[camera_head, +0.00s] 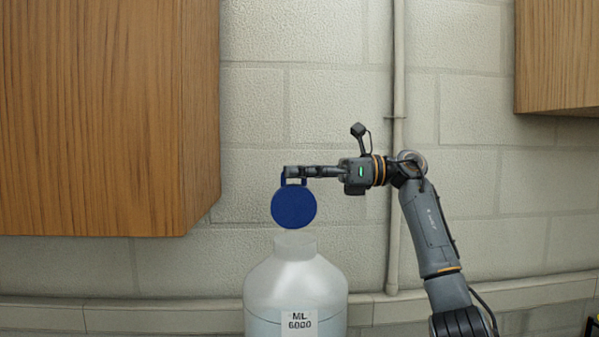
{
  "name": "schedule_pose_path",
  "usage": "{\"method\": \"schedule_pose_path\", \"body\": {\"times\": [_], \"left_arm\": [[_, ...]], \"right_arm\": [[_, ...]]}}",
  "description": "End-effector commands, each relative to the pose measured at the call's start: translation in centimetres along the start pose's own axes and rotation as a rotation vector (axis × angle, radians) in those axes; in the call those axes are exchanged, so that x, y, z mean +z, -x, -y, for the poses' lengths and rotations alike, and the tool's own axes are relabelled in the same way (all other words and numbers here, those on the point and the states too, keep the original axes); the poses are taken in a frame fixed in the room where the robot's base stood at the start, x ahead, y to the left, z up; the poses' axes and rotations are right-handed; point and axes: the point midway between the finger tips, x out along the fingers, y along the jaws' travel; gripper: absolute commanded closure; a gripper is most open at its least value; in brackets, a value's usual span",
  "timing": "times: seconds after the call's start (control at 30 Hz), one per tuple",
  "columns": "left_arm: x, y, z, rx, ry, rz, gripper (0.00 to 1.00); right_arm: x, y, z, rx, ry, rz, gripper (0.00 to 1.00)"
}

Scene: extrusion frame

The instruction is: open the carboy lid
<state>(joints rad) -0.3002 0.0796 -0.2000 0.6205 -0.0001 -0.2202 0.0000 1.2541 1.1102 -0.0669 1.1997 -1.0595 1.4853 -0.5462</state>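A translucent white carboy (296,275) stands upright at the lower middle, with a label reading "ML 6000" on its front. Its neck shows uncovered. The round blue lid (294,207) is off the neck and hangs just above it, its flat face turned toward me. My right gripper (296,173), coming in from the right, is at the lid's top edge, its fingers at the small blue handle. It looks shut on that handle, though the fingers are seen side-on. My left gripper is not in view.
A wooden cabinet (105,115) fills the upper left, and another wooden cabinet (558,55) is at the upper right. A vertical pipe (398,70) runs down the pale block wall behind my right arm. The space left of the carboy is clear.

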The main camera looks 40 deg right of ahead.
Motion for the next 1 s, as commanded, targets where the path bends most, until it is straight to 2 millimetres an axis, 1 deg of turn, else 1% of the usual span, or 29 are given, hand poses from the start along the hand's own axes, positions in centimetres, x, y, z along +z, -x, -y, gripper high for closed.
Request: {"method": "schedule_pose_path", "body": {"times": [0.07,0.3,0.53,0.8,0.83,0.87,0.9,1.0], "left_arm": [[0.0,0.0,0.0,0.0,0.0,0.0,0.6],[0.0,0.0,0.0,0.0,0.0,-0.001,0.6],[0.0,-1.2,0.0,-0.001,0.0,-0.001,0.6],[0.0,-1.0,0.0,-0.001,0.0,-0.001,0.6],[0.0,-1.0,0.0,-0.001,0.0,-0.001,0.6],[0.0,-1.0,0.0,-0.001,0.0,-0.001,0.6],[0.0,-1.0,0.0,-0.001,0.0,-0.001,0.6],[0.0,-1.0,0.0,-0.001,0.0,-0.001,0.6]], "right_arm": [[0.0,0.0,0.0,0.0,0.0,0.0,1.0],[0.0,0.0,0.0,0.0,0.002,0.0,1.0],[-0.7,0.0,-1.6,0.001,0.14,-0.003,1.0],[-0.5,-0.1,-1.8,0.003,0.147,-0.004,1.0],[-0.5,-0.1,-1.8,0.003,0.147,-0.005,0.81],[-0.5,-0.1,-1.8,0.003,0.147,-0.005,0.75],[-0.5,-0.1,-1.8,0.003,0.147,-0.004,0.67],[-0.5,0.0,-1.7,0.002,0.148,-0.003,0.66]]}}
